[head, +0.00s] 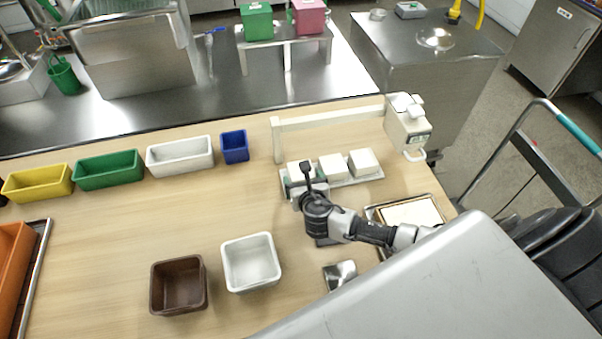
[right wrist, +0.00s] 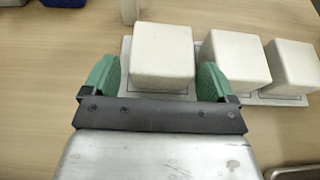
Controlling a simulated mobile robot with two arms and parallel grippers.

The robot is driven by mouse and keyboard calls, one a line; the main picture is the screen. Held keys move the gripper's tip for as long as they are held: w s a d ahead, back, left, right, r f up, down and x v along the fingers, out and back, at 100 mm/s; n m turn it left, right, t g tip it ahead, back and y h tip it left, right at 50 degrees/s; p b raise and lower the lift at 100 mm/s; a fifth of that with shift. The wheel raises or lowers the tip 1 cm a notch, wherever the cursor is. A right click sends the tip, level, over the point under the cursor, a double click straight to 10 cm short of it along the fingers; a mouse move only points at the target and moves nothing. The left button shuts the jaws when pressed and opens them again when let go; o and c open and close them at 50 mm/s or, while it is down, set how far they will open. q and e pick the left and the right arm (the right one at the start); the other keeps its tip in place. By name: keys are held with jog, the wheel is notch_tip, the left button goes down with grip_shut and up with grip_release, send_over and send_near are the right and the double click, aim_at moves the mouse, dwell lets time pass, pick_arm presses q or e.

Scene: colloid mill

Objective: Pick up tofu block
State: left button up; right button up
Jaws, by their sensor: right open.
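Three white tofu blocks stand in a row on a pale tray (head: 343,182) at the right of the table. The left block (right wrist: 163,57) is between the green-padded fingers of my right gripper (right wrist: 160,82) in the right wrist view. The fingers are open, one on each side of that block. In the head view my right gripper (head: 305,186) partly covers the left block. The middle block (head: 332,166) and the right block (head: 364,161) stand free to its right. The middle block (right wrist: 236,60) is close to the right finger. My left gripper is not in view.
A white frame and device (head: 407,125) stand behind the tray. A white bin (head: 250,262) and a brown bin (head: 178,285) stand in front, left. Yellow, green, white and blue bins (head: 234,146) line the back. A metal tray (head: 437,203) lies right. The middle-left table is clear.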

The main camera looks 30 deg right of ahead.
aim_at(303, 177)
jog(key=x, duration=0.3)
jog(key=shift+w+d, duration=0.2)
jog(key=shift+w, duration=0.1)
jog(key=shift+w+d+f, duration=0.1)
jog(key=shift+w+f, duration=0.05)
jog(key=shift+w, duration=0.25)
jog(key=shift+c, duration=0.4)
jog(key=c, duration=0.4)
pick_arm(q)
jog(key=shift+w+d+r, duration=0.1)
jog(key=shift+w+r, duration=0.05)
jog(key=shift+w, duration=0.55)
